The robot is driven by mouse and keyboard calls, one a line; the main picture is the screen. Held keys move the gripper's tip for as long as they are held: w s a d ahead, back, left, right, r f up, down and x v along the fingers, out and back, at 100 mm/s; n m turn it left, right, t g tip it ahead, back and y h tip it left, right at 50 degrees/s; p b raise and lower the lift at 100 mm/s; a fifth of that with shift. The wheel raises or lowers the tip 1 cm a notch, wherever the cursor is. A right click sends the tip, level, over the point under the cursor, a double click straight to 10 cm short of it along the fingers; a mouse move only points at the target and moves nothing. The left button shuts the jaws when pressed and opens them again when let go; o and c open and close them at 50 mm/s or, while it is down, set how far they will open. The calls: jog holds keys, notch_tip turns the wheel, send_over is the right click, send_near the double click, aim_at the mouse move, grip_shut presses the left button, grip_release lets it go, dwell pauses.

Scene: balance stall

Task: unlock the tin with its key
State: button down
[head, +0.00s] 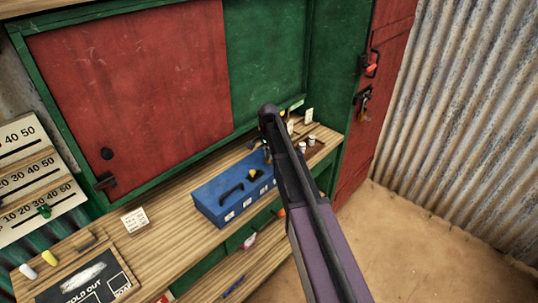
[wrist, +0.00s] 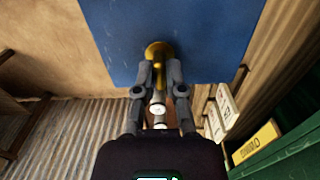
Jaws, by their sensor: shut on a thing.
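The blue tin (head: 222,205) stands on the wooden counter, with a dark handle and a small yellow piece on its lid. In the wrist view, the tin's blue face (wrist: 115,35) fills the top, close beyond my fingertips. My gripper (wrist: 161,68) is shut, with its fingertips at a round brass piece (wrist: 156,47) against that face. The key is in the fingers, mostly hidden by them; I cannot tell brass key from brass lock, or how deep the key sits. In the head view my arm covers the tin's right end and the gripper's fingertips.
The wooden counter (head: 165,228) has a small white card (head: 134,220) left of the tin and a dark sign (head: 85,283) at its near left end. Small jars (head: 312,140) and cards stand beyond my arm. A red door (head: 385,95) with hanging keys (head: 364,102) is at right.

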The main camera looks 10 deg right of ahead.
jog(key=c, duration=0.7)
grip_release()
jog(key=shift+n, duration=0.4)
